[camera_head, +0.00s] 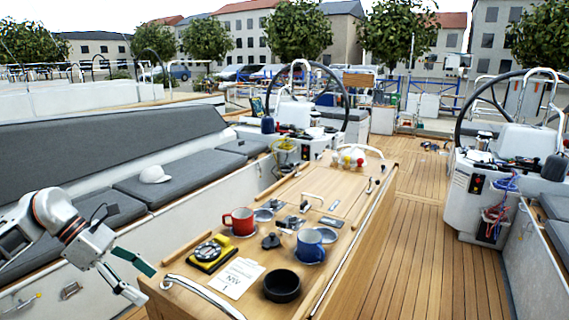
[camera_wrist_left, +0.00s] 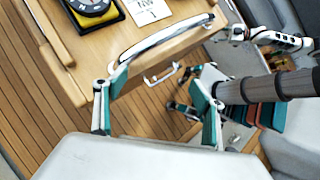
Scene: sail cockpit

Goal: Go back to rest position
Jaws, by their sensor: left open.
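My left gripper (camera_head: 140,280) is at the lower left of the head view, just off the near left corner of the wooden cockpit table (camera_head: 185,290). Its teal-padded fingers are spread with nothing between them. In the left wrist view the gripper (camera_wrist_left: 157,115) also shows open and empty, with the table's edge and its metal rail (camera_wrist_left: 165,37) beyond the fingers.
On the table are a yellow-and-black instrument (camera_head: 212,253), a paper card (camera_head: 238,278), a red mug (camera_head: 239,221), a blue mug (camera_head: 310,245) and a black bowl (camera_head: 282,286). A cushioned bench (camera_head: 190,176) runs along the left. Open deck (camera_head: 425,240) lies right.

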